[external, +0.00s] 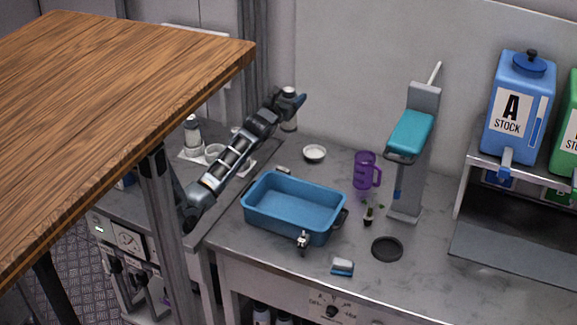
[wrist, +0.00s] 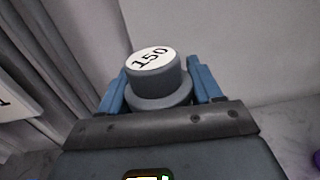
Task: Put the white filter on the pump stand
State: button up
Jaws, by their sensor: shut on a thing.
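My gripper (wrist: 160,92) is shut on a grey-capped canister (wrist: 155,78) with a white top marked 150. In the external view, my gripper (external: 296,100) is raised at the back of the counter, with the canister (external: 289,125) upright at it. The canister's lower part is hidden in the wrist view. I cannot tell whether it is the white filter. A white round dish (external: 314,153) sits on the counter to the right. A tall grey stand (external: 405,190) with a teal block and a white lever stands farther right; it looks like the pump stand.
A blue tub (external: 297,222) lies in front of my arm. A purple jug (external: 364,172), a small plant (external: 368,215) and a dark disc (external: 387,249) are near the stand. A similar white bottle (external: 193,138) stands at left. A wooden tabletop (external: 110,90) covers the upper left.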

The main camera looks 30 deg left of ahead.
jog(key=w+a+n+y+p, duration=0.1)
jog(key=a+n+y, duration=0.15)
jog(key=a, duration=0.75)
jog(key=w+a+n+y, duration=0.1)
jog(key=a+y, duration=0.2)
jog(key=a, duration=0.7)
jog(key=s+a+f+n+y+b, duration=0.1)
jog(key=s+a+f+b, duration=0.1)
jog(key=s+f, duration=0.3)
jog(key=s+a+f+n+g+y+b, duration=0.1)
jog(key=s+a+f+b, duration=0.2)
jog(key=f, duration=0.7)
jog(key=shift+s+a+f+b, duration=0.25)
jog(key=shift+s+a, duration=0.25)
jog(key=shift+s, duration=0.35)
jog(key=shift+f+y, duration=0.15)
jog(key=shift+y, duration=0.1)
jog(key=o, duration=1.3)
jog(key=shift+c, duration=0.2)
jog(key=shift+s, duration=0.1)
